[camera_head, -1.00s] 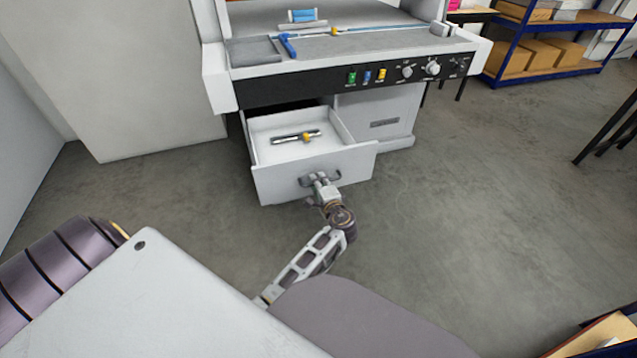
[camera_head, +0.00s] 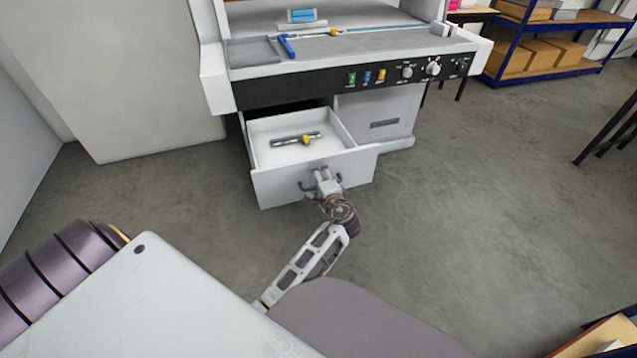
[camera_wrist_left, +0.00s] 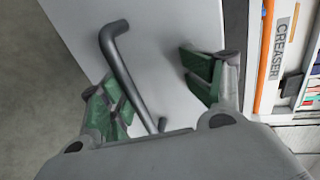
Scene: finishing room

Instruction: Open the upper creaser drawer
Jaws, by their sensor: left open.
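The creaser (camera_head: 300,92) stands ahead, with its white upper drawer (camera_head: 278,188) pulled well out. My left gripper (camera_head: 322,176) is at the drawer front, at the handle (camera_head: 306,187). In the left wrist view the green-padded fingers of my left gripper (camera_wrist_left: 155,80) are spread apart. The dark bar handle (camera_wrist_left: 122,70) runs between them, nearer the left finger, with space on the right. My right gripper is not in view.
A closed compartment front (camera_head: 385,122) is right of the drawer. Blue shelving with boxes (camera_head: 545,55) stands at the back right. A dark-legged table (camera_head: 610,135) is at the right edge. The grey floor (camera_head: 470,220) is clear right of the drawer.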

